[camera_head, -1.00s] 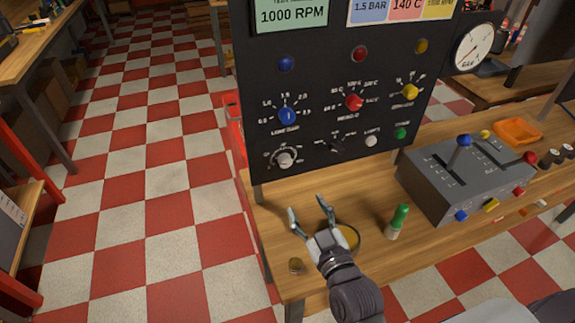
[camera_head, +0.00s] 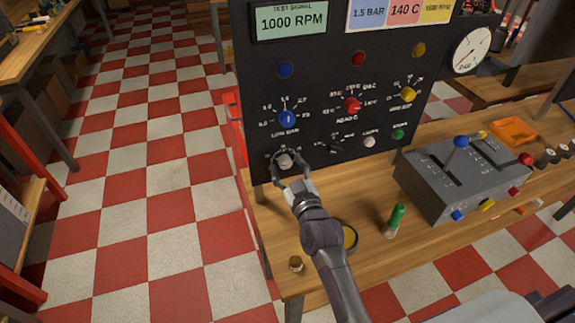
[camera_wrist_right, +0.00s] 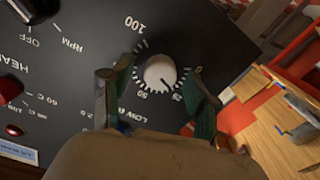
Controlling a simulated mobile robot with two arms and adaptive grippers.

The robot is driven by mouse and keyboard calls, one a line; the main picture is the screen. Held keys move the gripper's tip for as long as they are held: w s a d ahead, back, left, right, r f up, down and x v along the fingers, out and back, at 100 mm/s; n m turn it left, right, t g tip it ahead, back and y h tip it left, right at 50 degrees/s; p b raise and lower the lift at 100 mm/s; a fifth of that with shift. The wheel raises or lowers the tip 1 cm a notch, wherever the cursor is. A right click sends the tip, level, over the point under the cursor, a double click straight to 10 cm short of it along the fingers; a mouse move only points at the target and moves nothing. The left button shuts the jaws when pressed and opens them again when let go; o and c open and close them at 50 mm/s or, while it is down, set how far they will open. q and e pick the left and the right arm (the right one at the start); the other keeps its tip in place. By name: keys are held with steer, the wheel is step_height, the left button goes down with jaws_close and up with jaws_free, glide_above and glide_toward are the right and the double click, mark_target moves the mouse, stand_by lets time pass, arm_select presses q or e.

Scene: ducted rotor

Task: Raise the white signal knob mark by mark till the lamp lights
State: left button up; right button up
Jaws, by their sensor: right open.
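The white signal knob (camera_head: 285,161) sits low at the left of the dark panel (camera_head: 330,75), with a ring of scale marks around it. In the right wrist view the white knob (camera_wrist_right: 160,73) lies between the fingers, with the numbers 50 and 100 beside it. My right gripper (camera_head: 289,168) is open, its fingers on either side of the knob; I cannot tell whether they touch it. Three lamps, blue (camera_head: 285,69), red (camera_head: 358,58) and yellow (camera_head: 419,49), sit on the panel; none clearly glows. A green display (camera_head: 291,21) reads 1000 RPM. My left gripper is not in view.
A grey lever box (camera_head: 440,185) stands right on the wooden bench (camera_head: 290,235). A green-capped bottle (camera_head: 394,220), a round dish (camera_head: 349,236) and a small brass piece (camera_head: 296,264) lie in front of the panel. An orange tray (camera_head: 513,131) is farther right.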

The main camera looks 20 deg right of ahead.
jaws_close()
steer(key=m+p, duration=0.1)
steer(key=m, duration=0.1)
steer(key=shift+r+m, duration=0.15)
steer(key=shift+m, duration=0.15)
steer(key=shift+m+p, duration=0.45)
steer(key=shift+m, duration=0.55)
jaws_free()
